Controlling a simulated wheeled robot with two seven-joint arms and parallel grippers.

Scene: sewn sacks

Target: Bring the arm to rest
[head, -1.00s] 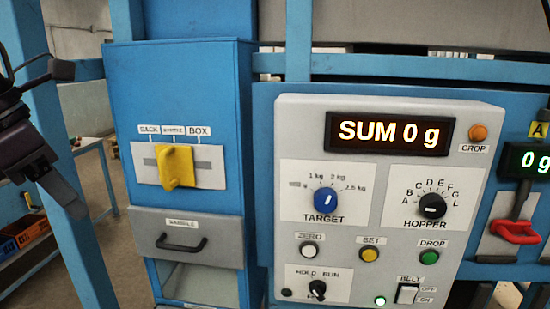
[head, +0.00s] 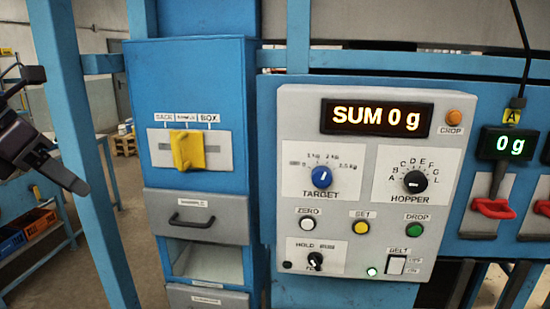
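My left gripper (head: 62,168) is at the far left of the head view, dark grey, in front of the blue frame post and left of the blue cabinet. It touches nothing that I can see. Its fingers are partly cut off and seen from the side, so its opening is unclear. My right gripper does not show. The control panel (head: 345,268) stands at the centre right, its display (head: 376,117) reading SUM 0 g. The yellow selector handle (head: 187,150) on the cabinet points roughly straight down, near the middle label.
The blue cabinet (head: 190,85) has a grey drawer (head: 195,228) with a black handle. A red lever (head: 494,208) sits under a 0 g display (head: 507,144) at right. A blue post (head: 75,130) stands near my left gripper. Orange and blue bins (head: 38,224) lie on a shelf at left.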

